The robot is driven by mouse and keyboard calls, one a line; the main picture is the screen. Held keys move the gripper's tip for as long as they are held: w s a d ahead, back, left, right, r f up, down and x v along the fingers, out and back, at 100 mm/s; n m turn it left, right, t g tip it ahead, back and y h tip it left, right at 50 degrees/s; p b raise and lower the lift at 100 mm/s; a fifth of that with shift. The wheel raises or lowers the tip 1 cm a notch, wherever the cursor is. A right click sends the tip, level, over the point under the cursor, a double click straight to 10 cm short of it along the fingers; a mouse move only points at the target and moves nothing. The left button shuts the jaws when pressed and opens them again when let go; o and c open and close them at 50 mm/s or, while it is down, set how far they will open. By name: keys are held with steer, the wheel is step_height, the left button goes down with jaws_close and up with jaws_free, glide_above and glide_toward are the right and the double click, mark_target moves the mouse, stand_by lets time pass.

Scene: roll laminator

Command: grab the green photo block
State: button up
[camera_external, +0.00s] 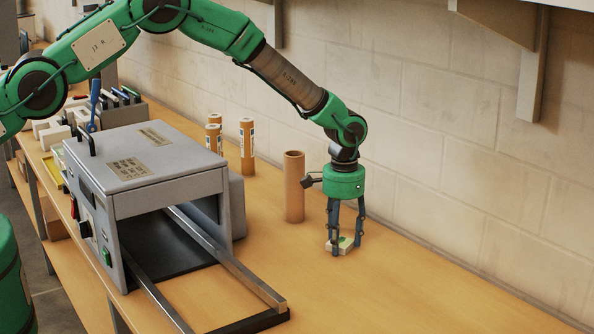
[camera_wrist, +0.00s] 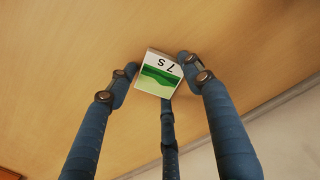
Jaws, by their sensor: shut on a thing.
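The green photo block (camera_external: 345,243) is a small white block with a green picture on top. The gripper is shut on the block. The block appears at or just above the bench top; I cannot tell which.
A grey roll laminator (camera_external: 160,175) with metal rails (camera_external: 225,260) stands to the left. A brown cardboard tube (camera_external: 293,187) stands just left of my gripper, with several labelled tubes (camera_external: 247,147) behind. A wall (camera_external: 440,130) runs along the back. The bench (camera_external: 430,290) is clear to the right.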

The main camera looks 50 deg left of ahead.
mark_target(342, 241)
steer(key=shift+r, duration=0.15)
step_height(342, 241, up, 10)
stand_by(0.8)
stand_by(0.5)
